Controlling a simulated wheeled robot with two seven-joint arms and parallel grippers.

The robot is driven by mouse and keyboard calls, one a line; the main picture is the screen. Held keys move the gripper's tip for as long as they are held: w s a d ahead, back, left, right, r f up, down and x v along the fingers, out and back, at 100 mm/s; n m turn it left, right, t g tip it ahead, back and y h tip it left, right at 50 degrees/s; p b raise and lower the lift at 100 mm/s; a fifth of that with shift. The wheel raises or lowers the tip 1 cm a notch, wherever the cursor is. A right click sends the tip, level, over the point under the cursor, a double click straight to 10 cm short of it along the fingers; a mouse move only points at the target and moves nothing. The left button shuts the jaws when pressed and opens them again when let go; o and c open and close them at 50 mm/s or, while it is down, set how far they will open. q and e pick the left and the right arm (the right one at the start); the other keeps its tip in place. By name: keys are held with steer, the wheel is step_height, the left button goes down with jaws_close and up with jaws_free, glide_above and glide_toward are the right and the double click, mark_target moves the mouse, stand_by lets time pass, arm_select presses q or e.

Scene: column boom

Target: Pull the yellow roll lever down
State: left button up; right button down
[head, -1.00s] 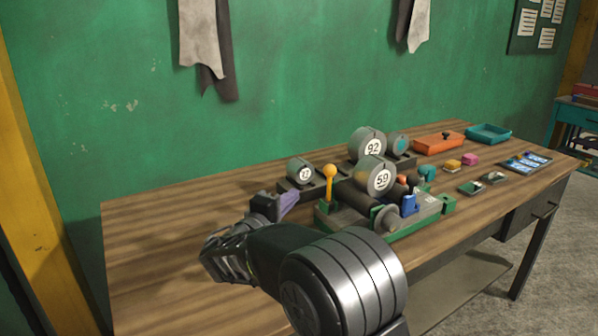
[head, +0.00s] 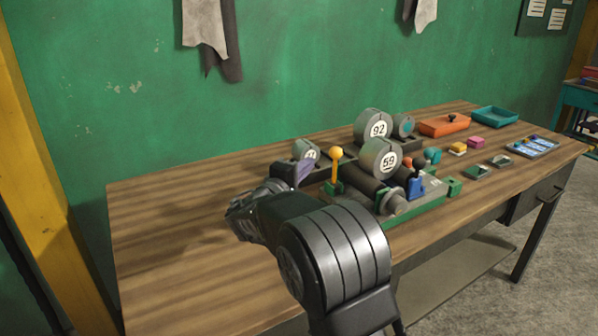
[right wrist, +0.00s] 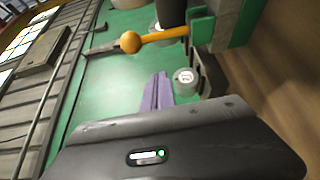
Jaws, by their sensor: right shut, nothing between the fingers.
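The yellow roll lever (head: 336,154), a round knob on a thin yellow shaft, stands upright at the left end of a green-based machine (head: 430,210). In the right wrist view its knob (right wrist: 131,42) and shaft lie sideways across the top. My right gripper (head: 302,172) has purple fingers, shut and empty, just left of the lever in the head view. Its fingers (right wrist: 158,92) point toward the lever in the right wrist view, with a visible gap to it. My left gripper is not in view.
Rollers marked 59 (head: 380,158) and 92 (head: 374,127) stand right of the lever. A smaller roller (head: 306,150) is partly hidden behind my gripper. An orange box (head: 444,125) and teal tray (head: 494,116) lie farther back. The table's left is clear.

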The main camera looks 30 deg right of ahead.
mark_target(335, 169)
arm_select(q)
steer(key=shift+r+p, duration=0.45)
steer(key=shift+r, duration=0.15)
arm_select(e)
steer(key=d, duration=0.1)
steer(key=s+d, duration=0.1)
steer(key=d, duration=0.1)
steer(key=s+d, duration=0.1)
steer(key=shift+d, duration=0.2)
